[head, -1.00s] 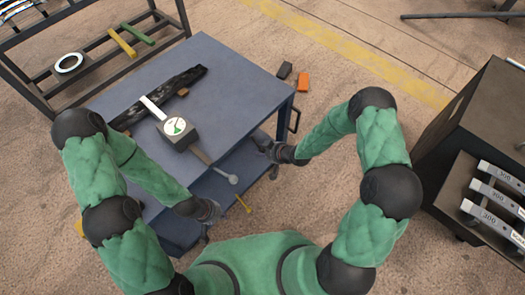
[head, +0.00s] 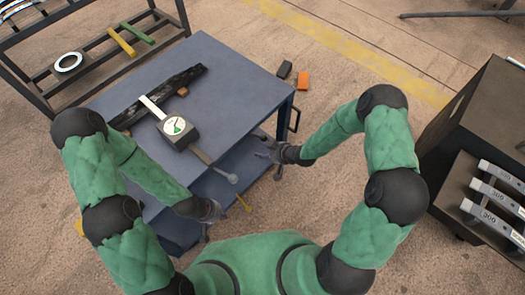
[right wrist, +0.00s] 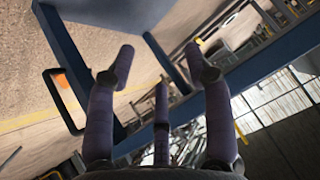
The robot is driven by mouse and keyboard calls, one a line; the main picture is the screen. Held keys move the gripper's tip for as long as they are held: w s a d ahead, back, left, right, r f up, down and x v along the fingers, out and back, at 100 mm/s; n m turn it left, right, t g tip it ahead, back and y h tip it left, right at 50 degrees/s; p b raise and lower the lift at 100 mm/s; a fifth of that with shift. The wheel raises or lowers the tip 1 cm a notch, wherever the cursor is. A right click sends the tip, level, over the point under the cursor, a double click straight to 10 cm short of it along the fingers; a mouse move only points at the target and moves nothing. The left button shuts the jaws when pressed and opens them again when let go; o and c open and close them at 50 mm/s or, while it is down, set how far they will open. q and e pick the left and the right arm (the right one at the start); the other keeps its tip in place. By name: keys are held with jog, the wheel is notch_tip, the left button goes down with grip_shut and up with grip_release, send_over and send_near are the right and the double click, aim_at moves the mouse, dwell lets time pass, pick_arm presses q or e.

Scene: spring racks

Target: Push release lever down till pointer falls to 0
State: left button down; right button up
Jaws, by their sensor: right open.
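The gauge box (head: 180,132) is dark grey with a white, green-marked dial (head: 175,126) and sits on the blue cart top. The pointer is too small to read. The release lever (head: 201,156) is a grey bar sticking out of the box past the cart's front edge, ending in a round grey knob (head: 232,179). My right gripper (head: 270,160) is right of the knob, apart from it, beside the cart's front right corner. Its fingers (right wrist: 158,62) are spread and empty in the right wrist view. My left gripper (head: 208,226) hangs low in front of the cart, left of the knob, its fingers barely visible.
The blue cart (head: 232,85) has a lower shelf and a dark side handle (head: 294,119). A long black bar (head: 185,79) lies on its top. A black block (head: 284,69) and an orange block (head: 303,80) are beyond its right side. A dark cabinet (head: 455,125) stands at right.

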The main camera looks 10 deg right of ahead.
jog(key=v, duration=0.9)
jog(key=shift+s, duration=0.25)
jog(key=shift+d, duration=0.1)
jog(key=s+a+f+m+g+h, duration=0.1)
jog(key=s+a+f+m+g, duration=0.1)
jog(key=s, duration=0.6)
jog(key=s+a+f+m+g+h, duration=0.1)
jog(key=s+a+f+m+g, duration=0.2)
jog(key=s+f, duration=0.4)
jog(key=shift+s+a+f+m+g+p, duration=0.3)
jog(key=shift+s+m+g, duration=0.45)
jog(key=shift+m, duration=0.35)
jog(key=shift+d, duration=0.1)
